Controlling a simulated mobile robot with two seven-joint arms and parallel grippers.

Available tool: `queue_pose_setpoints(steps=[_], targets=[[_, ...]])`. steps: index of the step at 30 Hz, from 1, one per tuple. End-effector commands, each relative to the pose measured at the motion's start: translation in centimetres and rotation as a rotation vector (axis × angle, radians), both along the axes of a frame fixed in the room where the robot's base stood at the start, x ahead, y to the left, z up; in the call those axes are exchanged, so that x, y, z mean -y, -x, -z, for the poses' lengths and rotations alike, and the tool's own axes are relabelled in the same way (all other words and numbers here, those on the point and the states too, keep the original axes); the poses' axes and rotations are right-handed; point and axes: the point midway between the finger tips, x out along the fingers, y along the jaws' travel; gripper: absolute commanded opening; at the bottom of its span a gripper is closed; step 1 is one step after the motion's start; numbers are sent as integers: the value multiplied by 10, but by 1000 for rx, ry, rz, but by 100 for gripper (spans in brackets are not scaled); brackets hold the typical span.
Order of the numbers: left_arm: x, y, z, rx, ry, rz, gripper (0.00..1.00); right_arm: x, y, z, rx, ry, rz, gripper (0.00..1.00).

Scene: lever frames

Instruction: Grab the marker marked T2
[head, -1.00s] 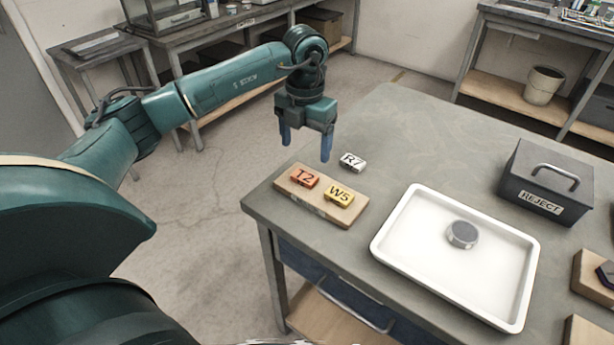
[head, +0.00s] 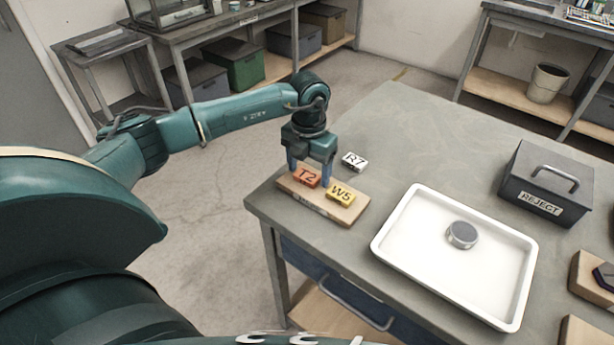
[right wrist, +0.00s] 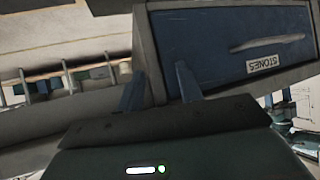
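The orange T2 marker (head: 305,177) lies on a small wooden board (head: 346,215) at the table's near left corner. The yellow W5 marker (head: 341,194) lies beside it on the same board. The white R7 marker (head: 354,161) lies on the bare table behind the board. My left gripper (head: 307,175) is open, pointing down, with one finger on each side of T2. I cannot tell whether the fingers touch it. My right gripper (right wrist: 160,88) shows in the right wrist view, open and empty, in front of a blue drawer labelled STONES (right wrist: 230,45).
A white tray (head: 386,245) holding a round grey piece (head: 462,235) stands right of the board. A dark lidded REJECT box (head: 548,178) stands at the right. The table behind R7 is clear. The W5 marker is close to my left gripper's right finger.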

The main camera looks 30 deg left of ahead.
Motion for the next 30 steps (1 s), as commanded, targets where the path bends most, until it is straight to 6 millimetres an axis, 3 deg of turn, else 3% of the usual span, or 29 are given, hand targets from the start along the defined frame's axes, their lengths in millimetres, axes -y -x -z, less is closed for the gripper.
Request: queue_pose_setpoints(steps=[15,23,30], targets=[[0,0,-1,0,0,0,28,0,-1,-1,3,0,0,36],[0,0,-3,1,0,0,28,0,-1,-1,4,0,0,36],[0,-1,-42,7,0,1,28,-1,-1,3,9,-3,-2,36]])
